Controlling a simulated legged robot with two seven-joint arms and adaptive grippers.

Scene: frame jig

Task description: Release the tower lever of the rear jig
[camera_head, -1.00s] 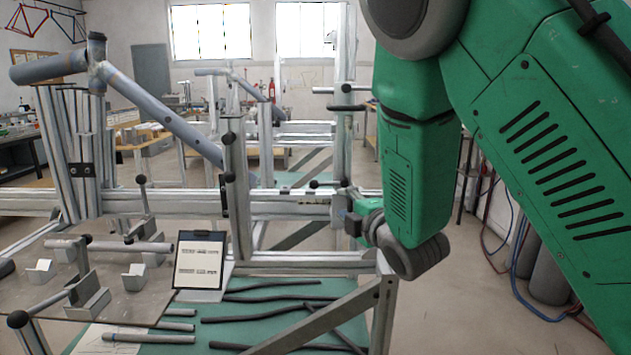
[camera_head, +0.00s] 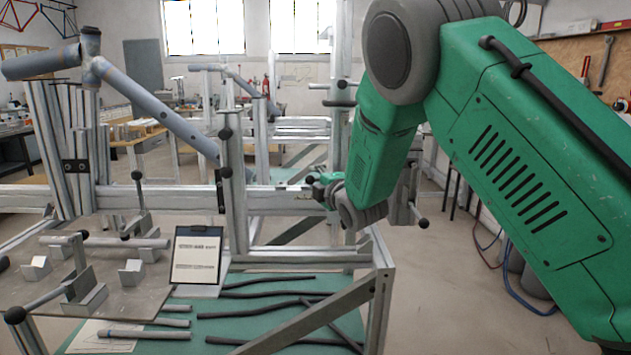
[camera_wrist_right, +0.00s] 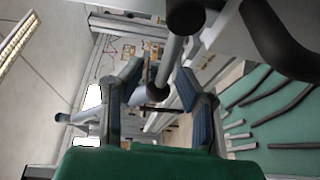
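My right gripper (camera_head: 322,188) reaches in from the right beside the aluminium jig frame, and my forearm hides part of it. In the right wrist view its two blue-grey padded fingers (camera_wrist_right: 160,98) are spread apart. A rod with a dark round knob (camera_wrist_right: 157,92) shows between or beyond them; I cannot tell how deep it lies, and no contact is clear. In the head view a post (camera_head: 236,190) carries black-knobbed levers (camera_head: 225,133) left of the gripper. A second jig (camera_head: 290,130) stands farther back. Which knob is the tower lever is unclear. My left gripper is out of view.
A grey tube frame (camera_head: 150,110) sits on the front jig at left. A metal plate with clamps (camera_head: 110,290), a clipboard (camera_head: 196,256) and dark tubes on a green top (camera_head: 250,325) lie below.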

